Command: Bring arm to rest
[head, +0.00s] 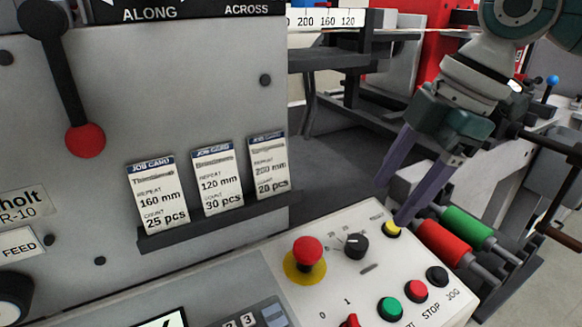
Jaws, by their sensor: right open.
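My right gripper (408,188) comes in from the upper right. Its two purple fingers are apart with nothing between them. The fingertips point down and left, near the top right corner of the sloped control panel (330,262). One fingertip appears close to the small yellow button (392,229); I cannot tell whether it touches. My left gripper is not in view.
The panel carries a red mushroom button (307,251), a black knob (356,246) and a green button (390,308). Red (443,243) and green (467,228) rollers lie right of it. Job cards (218,181) stand on a ledge. A red-balled lever (85,141) hangs at left.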

